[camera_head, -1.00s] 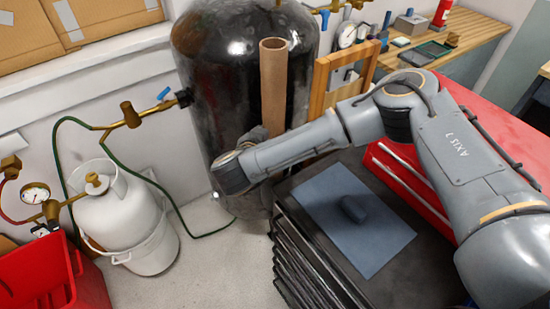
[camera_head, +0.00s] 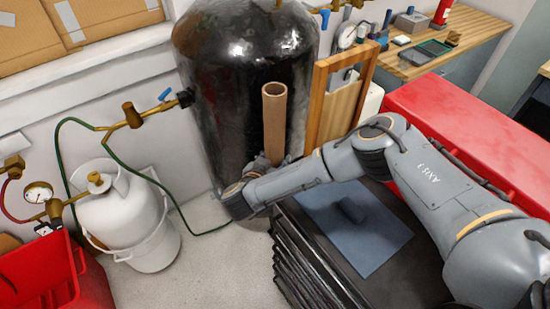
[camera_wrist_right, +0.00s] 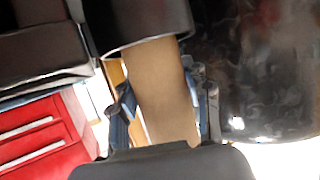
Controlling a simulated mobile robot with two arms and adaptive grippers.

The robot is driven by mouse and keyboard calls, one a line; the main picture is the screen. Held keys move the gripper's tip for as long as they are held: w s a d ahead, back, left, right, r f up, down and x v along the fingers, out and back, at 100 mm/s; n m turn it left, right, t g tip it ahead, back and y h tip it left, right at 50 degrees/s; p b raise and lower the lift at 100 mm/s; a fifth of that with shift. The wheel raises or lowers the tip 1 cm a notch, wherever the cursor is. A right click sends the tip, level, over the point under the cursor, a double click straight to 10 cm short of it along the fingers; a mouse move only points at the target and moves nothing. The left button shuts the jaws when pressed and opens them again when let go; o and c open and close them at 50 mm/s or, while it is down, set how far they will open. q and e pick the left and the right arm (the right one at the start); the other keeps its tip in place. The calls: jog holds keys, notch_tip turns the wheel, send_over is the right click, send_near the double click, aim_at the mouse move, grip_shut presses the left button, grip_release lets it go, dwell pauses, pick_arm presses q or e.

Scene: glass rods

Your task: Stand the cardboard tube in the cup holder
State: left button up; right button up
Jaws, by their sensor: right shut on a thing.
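The brown cardboard tube (camera_head: 274,125) stands about upright in front of the black tank, its open top end showing. My right gripper (camera_head: 262,163) is around its lower part. In the right wrist view the tube (camera_wrist_right: 163,92) lies between the two fingers (camera_wrist_right: 165,112), and the gripper is shut on it. A dark round cup-like part (camera_wrist_right: 140,25), probably the cup holder, covers the tube's far end there. I cannot tell whether that end is inside it or behind it. The cup holder is hidden in the head view. My left gripper is not in view.
A dark drawer cabinet (camera_head: 297,262) with a blue-grey mat (camera_head: 375,250) stands beside my right arm. The black tank (camera_head: 215,85) is close behind the tube. A wooden frame (camera_head: 322,105) and red chest (camera_head: 470,140) are to the right. A white gas cylinder (camera_head: 115,215) stands left.

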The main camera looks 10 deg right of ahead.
jog(key=o, duration=1.2)
jog(key=shift+f, duration=0.1)
jog(key=shift+r, duration=0.2)
jog(key=shift+b+v, duration=0.65)
jog(key=shift+v, duration=5.4)
jog(key=shift+f, duration=0.1)
